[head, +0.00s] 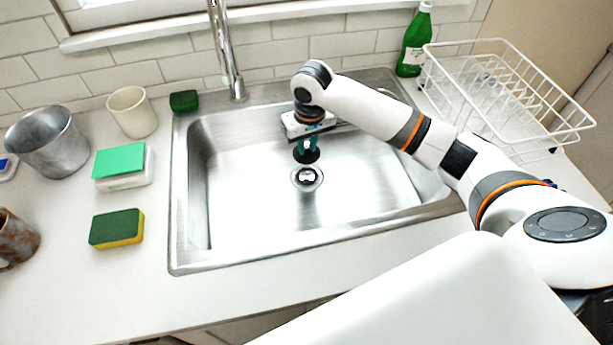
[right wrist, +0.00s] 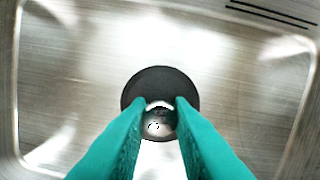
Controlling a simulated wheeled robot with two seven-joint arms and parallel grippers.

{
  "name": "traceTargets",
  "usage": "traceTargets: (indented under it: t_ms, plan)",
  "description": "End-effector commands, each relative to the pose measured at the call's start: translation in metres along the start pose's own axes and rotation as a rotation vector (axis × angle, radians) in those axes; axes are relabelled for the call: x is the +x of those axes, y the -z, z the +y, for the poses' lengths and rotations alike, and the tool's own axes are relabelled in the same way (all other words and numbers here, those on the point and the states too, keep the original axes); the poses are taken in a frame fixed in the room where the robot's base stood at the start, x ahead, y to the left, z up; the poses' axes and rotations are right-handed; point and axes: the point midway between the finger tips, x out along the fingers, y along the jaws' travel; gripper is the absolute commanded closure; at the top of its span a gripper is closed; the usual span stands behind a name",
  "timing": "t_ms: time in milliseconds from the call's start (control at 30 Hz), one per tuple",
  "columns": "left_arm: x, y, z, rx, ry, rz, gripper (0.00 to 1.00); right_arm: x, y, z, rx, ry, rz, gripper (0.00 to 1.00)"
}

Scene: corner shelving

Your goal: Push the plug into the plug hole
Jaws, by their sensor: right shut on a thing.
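The black round plug (head: 306,157) is held below my right gripper (head: 307,143), over the steel sink. In the right wrist view my right gripper (right wrist: 160,104) has its teal fingers shut on the plug's small metal knob, and the plug's black disc (right wrist: 160,78) shows around the fingertips. The plug hole (head: 307,179), a metal ring in the sink floor, shows just in front of the plug in the head view. The plug appears apart from it; the exact height is hard to tell. My left gripper is not in view.
The sink (head: 240,220) is otherwise empty, with a tap (head: 226,50) at its back edge. Sponges (head: 117,229), a metal bucket (head: 49,142) and a cream cup (head: 132,112) stand on the left counter. A green bottle (head: 414,45) and a white dish rack (head: 505,90) are at right.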

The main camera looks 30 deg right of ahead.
Motion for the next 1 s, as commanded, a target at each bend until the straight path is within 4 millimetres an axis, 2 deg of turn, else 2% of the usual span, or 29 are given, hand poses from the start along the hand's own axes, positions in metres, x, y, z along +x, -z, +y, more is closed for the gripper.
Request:
traceTargets:
  t_ms: [200, 433, 600, 1000]
  plan:
    - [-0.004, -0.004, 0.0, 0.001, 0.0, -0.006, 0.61, 0.039, 0.006, 0.0, 0.0, 0.002, 0.004, 1.0]
    - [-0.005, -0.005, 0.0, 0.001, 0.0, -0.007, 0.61, 0.058, 0.008, 0.0, -0.001, 0.001, 0.003, 1.0]
    - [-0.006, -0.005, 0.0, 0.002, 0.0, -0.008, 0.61, 0.082, 0.011, -0.001, 0.0, 0.002, 0.003, 1.0]
    - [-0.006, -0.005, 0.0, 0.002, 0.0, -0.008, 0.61, 0.09, 0.012, 0.0, -0.001, 0.001, 0.001, 1.0]
